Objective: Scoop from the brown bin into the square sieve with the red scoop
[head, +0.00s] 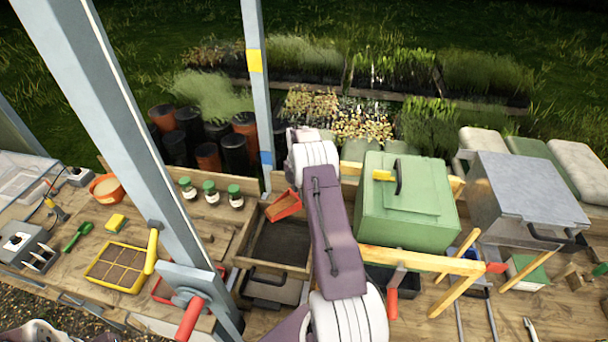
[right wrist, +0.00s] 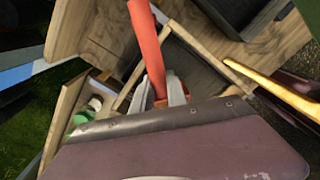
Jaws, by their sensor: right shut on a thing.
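The red scoop (head: 284,205) shows in the head view just left of my right arm, over the far edge of a square wooden frame. That frame, which looks like the square sieve (head: 303,268), has a dark inside; I cannot tell mesh from soil. My right gripper (right wrist: 166,93) is shut on the scoop, whose red handle (right wrist: 147,50) shows in the right wrist view. In the head view my purple arm hides the gripper. I cannot pick out the brown bin with certainty.
A grey bin (head: 272,290) sits below the frame. A green box (head: 405,220) and a wooden trestle (head: 420,262) stand close on the right. Green-lidded jars (head: 210,190) stand left of the frame. A grey post (head: 130,140) crosses the left side.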

